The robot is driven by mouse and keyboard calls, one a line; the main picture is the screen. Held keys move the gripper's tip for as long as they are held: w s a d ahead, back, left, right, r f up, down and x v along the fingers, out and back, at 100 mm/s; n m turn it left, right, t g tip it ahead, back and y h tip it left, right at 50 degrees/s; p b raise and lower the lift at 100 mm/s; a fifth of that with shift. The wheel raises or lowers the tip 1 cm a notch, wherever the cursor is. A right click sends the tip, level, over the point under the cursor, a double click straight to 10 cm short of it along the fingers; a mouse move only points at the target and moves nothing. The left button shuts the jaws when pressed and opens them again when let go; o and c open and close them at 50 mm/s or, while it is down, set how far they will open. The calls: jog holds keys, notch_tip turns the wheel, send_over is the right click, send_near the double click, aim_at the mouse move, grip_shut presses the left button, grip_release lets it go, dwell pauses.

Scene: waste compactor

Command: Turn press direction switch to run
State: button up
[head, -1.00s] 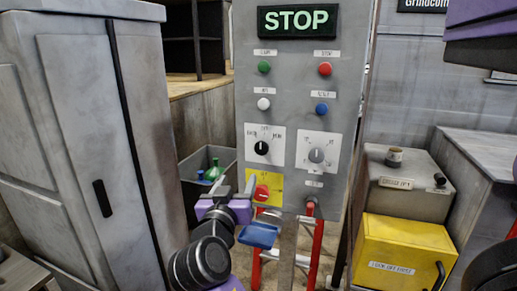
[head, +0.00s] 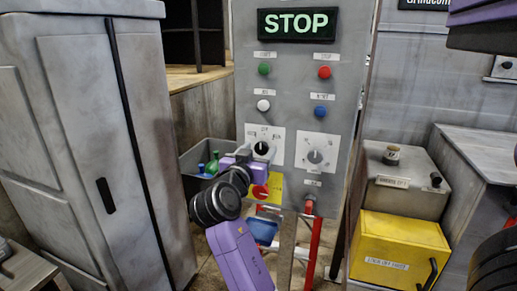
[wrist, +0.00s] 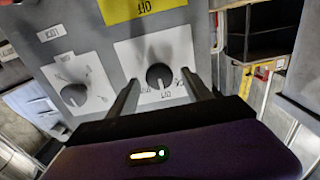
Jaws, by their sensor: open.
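The grey control panel (head: 288,75) stands ahead with a lit STOP sign (head: 298,22). Its left selector plate bears a black rotary knob (head: 261,148); the knob also shows in the wrist view (wrist: 160,76), where the picture is turned over. The knob's white mark points to the middle label, which seems to read OFF. My gripper (head: 257,151) is at this knob, open. In the wrist view its two fingers (wrist: 163,97) lie on either side of the knob, apart from it as far as I can see. In the head view my gripper partly hides the plate.
Green (head: 264,68), red (head: 325,72), white (head: 263,105) and blue (head: 321,112) buttons sit above. A red switch (head: 260,191) on yellow is just below. A grey cabinet (head: 80,140) stands left.

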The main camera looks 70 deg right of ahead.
grip_shut()
jog(key=shift+f+b, duration=0.15)
jog(key=shift+b, duration=0.55)
jog(key=m+b, duration=0.1)
jog(key=b, duration=0.1)
jog(key=m+b, duration=0.1)
jog(key=b, duration=0.1)
jog(key=shift+f, duration=0.25)
jog(key=m+b, duration=0.3)
jog(key=b, duration=0.3)
jog(key=m+b, duration=0.3)
jog(key=b, duration=0.3)
jog(key=shift+s+r+m, duration=0.1)
jog(key=shift+m, duration=0.2)
jog(key=shift+r+m+b, duration=0.1)
jog(key=shift+m+b, duration=0.6)
jog(key=shift+b, duration=0.05)
jog(key=shift+r, duration=0.1)
